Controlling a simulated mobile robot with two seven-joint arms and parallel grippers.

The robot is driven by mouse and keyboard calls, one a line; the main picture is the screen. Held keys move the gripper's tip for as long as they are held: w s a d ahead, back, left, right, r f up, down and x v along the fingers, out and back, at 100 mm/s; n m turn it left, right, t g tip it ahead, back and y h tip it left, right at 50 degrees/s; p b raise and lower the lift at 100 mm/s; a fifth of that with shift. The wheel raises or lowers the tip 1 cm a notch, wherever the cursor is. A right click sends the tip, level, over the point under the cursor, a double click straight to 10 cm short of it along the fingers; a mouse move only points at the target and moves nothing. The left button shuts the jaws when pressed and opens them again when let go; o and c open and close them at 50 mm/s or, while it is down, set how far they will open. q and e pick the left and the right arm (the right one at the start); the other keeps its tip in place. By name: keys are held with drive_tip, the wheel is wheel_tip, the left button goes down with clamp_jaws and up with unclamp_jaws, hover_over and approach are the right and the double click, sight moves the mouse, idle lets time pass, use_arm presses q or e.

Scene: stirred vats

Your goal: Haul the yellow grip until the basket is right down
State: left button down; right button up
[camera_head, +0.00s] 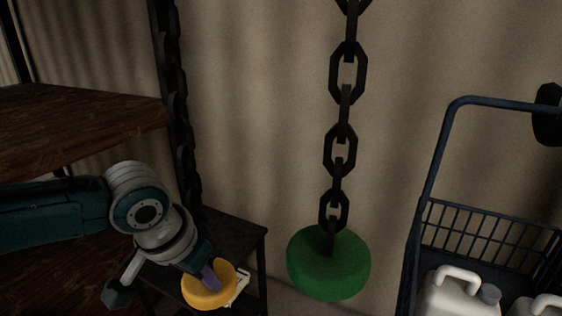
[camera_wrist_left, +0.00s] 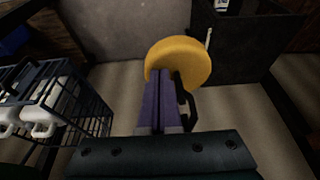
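The yellow grip (camera_head: 203,294) is a thick round knob, low in the head view, left of the middle. It also shows in the left wrist view (camera_wrist_left: 190,54), just beyond the fingertips. My left gripper (camera_head: 210,275) reaches down to it from the upper left. Its purple fingers (camera_wrist_left: 165,78) lie close together, with their tips over the knob. A dark link (camera_wrist_left: 188,102) shows beside them. I cannot tell whether anything is pinched between the tips. My right gripper is not in view. I cannot make out the basket that the grip moves.
A green knob (camera_head: 328,264) hangs on a black chain (camera_head: 341,150) right of the yellow grip. A dark cart (camera_head: 432,190) with wire sides and white jugs (camera_head: 458,296) stands at the right. Wooden shelving (camera_head: 75,120) is at the left. A dark low stand (camera_head: 245,232) is behind my gripper.

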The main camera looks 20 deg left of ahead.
use_arm(q)
drive_tip(key=shift+f+b, duration=1.65)
drive_tip(key=shift+f, duration=0.65)
wheel_tip(320, 180, up, 12)
drive_tip(key=p, duration=1.2)
drive_tip(key=shift+f, duration=0.3)
wheel_tip(320, 180, down, 5)
drive_tip(key=b, duration=0.4)
drive_tip(key=shift+f+b, duration=0.2)
drive_tip(key=shift+b, duration=0.1)
wheel_tip(320, 180, up, 6)
drive_tip(key=p, duration=0.6)
drive_tip(key=shift+f, duration=0.15)
wheel_tip(320, 180, up, 5)
drive_tip(key=p, duration=0.5)
hover_over(208, 295)
drive_tip(key=shift+w, duration=0.3)
